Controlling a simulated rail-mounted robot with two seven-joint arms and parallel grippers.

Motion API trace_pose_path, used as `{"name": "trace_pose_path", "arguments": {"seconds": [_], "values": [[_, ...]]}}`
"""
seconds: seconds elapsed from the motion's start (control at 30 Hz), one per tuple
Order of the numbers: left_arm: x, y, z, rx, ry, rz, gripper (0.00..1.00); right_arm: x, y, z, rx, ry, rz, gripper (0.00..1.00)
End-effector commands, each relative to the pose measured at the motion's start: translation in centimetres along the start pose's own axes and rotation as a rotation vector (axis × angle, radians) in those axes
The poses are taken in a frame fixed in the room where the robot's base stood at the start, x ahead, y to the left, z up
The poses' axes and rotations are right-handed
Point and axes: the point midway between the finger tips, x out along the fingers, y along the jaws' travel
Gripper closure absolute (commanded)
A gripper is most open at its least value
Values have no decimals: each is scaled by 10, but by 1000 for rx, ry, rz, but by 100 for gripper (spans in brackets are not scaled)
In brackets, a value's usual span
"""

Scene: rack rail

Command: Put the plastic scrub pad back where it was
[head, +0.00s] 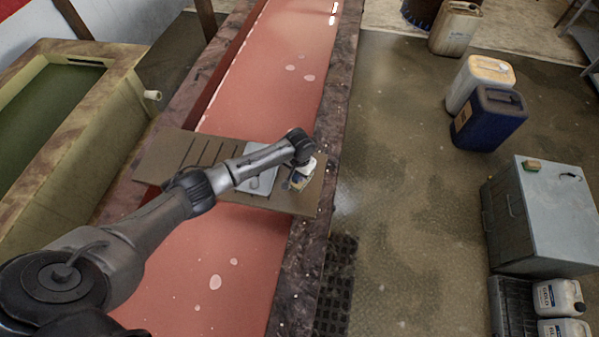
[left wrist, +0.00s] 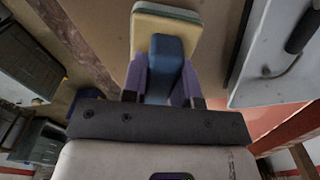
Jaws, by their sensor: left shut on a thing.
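My left gripper (head: 301,176) is over the right end of a brown slotted board (head: 165,165) that lies across the red trough. In the left wrist view its two purplish fingers (left wrist: 163,75) are shut on the blue middle part of the scrub pad (left wrist: 165,22), whose cream face with a green edge shows beyond the fingertips. In the head view the pad is small and mostly hidden by the gripper. I cannot tell whether it touches the board. My right gripper is not in view.
A pale grey tray (head: 262,182) sits on the board, beside the gripper. The red trough (head: 235,250) has a dark stone edge. On the right stand a grey cabinet (head: 555,215) with small items on top, a blue canister (head: 488,120) and white jugs (head: 557,298).

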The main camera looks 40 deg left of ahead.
Motion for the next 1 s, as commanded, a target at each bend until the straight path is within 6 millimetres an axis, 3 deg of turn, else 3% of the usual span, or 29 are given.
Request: {"name": "trace_pose_path", "arguments": {"seconds": [0.2, 0.23, 0.47, 0.77, 1.0], "values": [[4, 0, 0, 0, 0, 0, 95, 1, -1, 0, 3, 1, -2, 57], [3, 0, 0, 1, 0, 0, 70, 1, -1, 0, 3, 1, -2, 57], [3, 0, 0, 0, 0, 0, 48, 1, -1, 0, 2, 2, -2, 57], [0, 0, 0, 0, 1, 0, 47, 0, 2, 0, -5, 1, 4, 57], [-33, 0, -1, 2, 4, 0, 47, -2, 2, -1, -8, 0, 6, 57]]}}
